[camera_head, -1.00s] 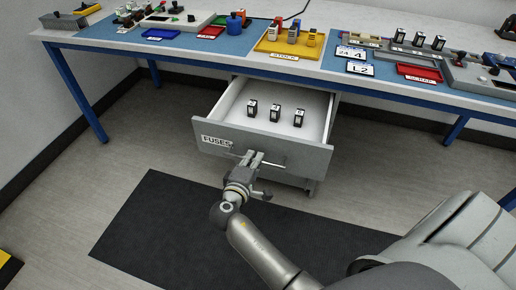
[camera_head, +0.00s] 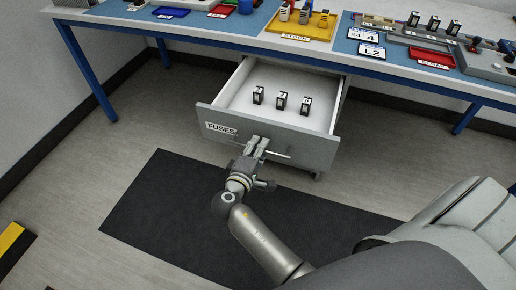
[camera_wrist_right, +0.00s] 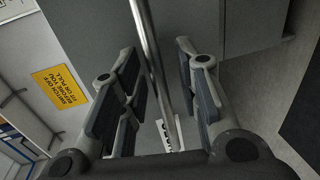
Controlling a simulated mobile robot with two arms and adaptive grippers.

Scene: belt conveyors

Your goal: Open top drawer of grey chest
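The grey chest (camera_head: 318,160) stands under the workbench with its top drawer (camera_head: 230,112) pulled well out. The drawer front has a "FUSES" label (camera_head: 221,129) and a thin horizontal bar handle (camera_head: 279,154). Several small black-and-white fuse blocks (camera_head: 281,101) stand inside. My right gripper (camera_head: 257,146) is at the handle. In the right wrist view the handle bar (camera_wrist_right: 150,60) runs between the open fingers (camera_wrist_right: 160,85), with gaps visible beside it. My left gripper is not in view.
The blue-topped workbench (camera_head: 185,28) above carries a yellow stock tray (camera_head: 308,30), a red scrap tray (camera_head: 432,58) and several parts. A dark mat (camera_head: 150,205) lies on the floor before the chest.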

